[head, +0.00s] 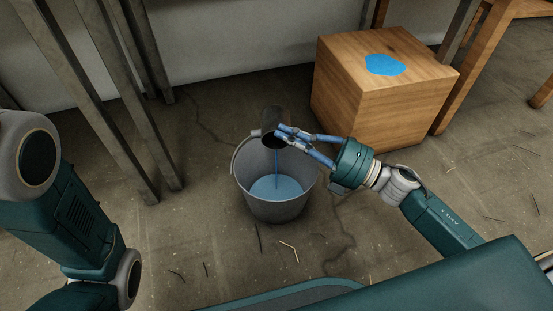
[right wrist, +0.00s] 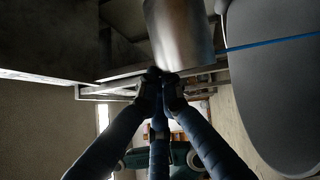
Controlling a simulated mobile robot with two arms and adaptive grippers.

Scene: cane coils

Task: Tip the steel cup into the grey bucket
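The steel cup (head: 271,118) is tipped over the grey bucket (head: 257,207), near its back rim. A thin blue stream (head: 276,168) runs from the cup down into the bucket, where blue liquid (head: 283,188) lies. My right gripper (head: 284,135) is shut on the cup and holds it above the bucket. In the right wrist view the cup (right wrist: 180,30) sits at the fingertips (right wrist: 161,82), and the bucket (right wrist: 275,95) fills the right side. The cup's inside is mostly dark. Only links of my left arm show at the left; its gripper is out of view.
A wooden block (head: 372,103) with a blue patch (head: 385,64) on top stands behind and right of the bucket. Grey legs (head: 112,105) stand at the left and wooden legs (head: 480,65) at the right. Thin cane bits lie on the floor (head: 215,240).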

